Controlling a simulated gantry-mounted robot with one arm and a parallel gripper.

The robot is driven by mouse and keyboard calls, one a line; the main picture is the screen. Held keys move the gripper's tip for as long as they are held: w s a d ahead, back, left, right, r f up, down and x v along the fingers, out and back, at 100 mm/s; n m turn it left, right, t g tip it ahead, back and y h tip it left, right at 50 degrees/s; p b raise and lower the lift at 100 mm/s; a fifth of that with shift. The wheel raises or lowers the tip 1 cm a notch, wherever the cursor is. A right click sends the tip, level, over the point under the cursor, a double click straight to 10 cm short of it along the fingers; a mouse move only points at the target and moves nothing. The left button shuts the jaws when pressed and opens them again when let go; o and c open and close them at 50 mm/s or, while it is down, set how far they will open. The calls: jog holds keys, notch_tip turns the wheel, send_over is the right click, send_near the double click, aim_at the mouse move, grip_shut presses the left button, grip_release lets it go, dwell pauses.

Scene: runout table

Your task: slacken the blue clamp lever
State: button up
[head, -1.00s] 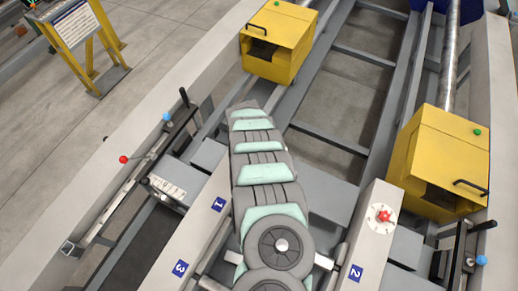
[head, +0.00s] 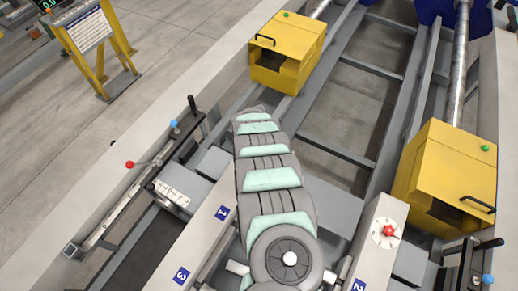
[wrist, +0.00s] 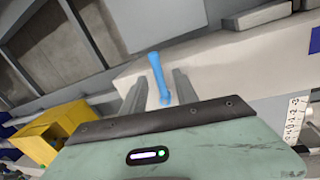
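The blue clamp lever (wrist: 159,78) shows in the wrist view as a slim blue bar with rounded ends, in front of a pale beam (wrist: 225,65). My gripper (wrist: 161,75) has its two grey fingers apart, one on each side of the lever. A gap shows between the lever and each finger, so I see no grip on it. The lever's lower end comes close to the dark edge of my gripper body, and how it is mounted is hidden. In the head view my arm covers the middle, and neither my gripper nor this lever can be made out.
In the head view, yellow housings (head: 286,50) (head: 447,178) stand at the back and right. A yellow box (wrist: 45,130) also shows in the wrist view.

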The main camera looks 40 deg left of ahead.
notch_tip(320, 180, up, 9)
jog(key=s+p, duration=0.1)
jog(key=shift+s, duration=0.3)
jog(key=shift+f, duration=0.1)
dwell(0.3)
